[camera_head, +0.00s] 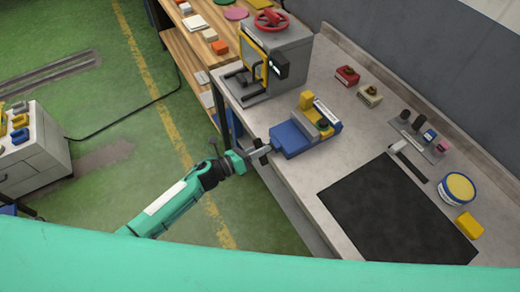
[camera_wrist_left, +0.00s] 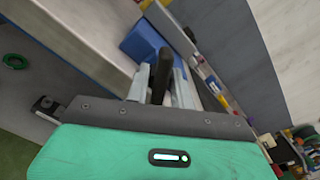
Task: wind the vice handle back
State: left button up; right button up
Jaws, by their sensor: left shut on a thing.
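The vice (camera_head: 289,141) has a blue body with grey and yellow parts and sits at the front edge of the grey workbench. Its blue body also shows in the left wrist view (camera_wrist_left: 143,42). My left gripper (camera_head: 258,154) reaches in from the left to the near end of the vice. In the left wrist view, a dark bar, the vice handle (camera_wrist_left: 164,68), stands between the two grey fingers, and the gripper is shut on it. The fingers hide part of the handle. My right gripper is not in view.
A grey machine with a red handwheel (camera_head: 270,20) stands behind the vice. A black mat (camera_head: 395,215) lies to the right. Small red and cream blocks, a tool tray (camera_head: 420,138), a yellow-topped tin (camera_head: 458,188) and a yellow block (camera_head: 468,225) sit along the bench.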

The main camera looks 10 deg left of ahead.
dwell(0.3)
pick_arm(q)
jog(key=o, duration=0.7)
jog(key=shift+o, duration=0.2)
jog(key=shift+s+a+f, duration=0.1)
jog(key=shift+a, duration=0.15)
jog(key=b+v, duration=0.5)
jog(key=v, duration=0.8)
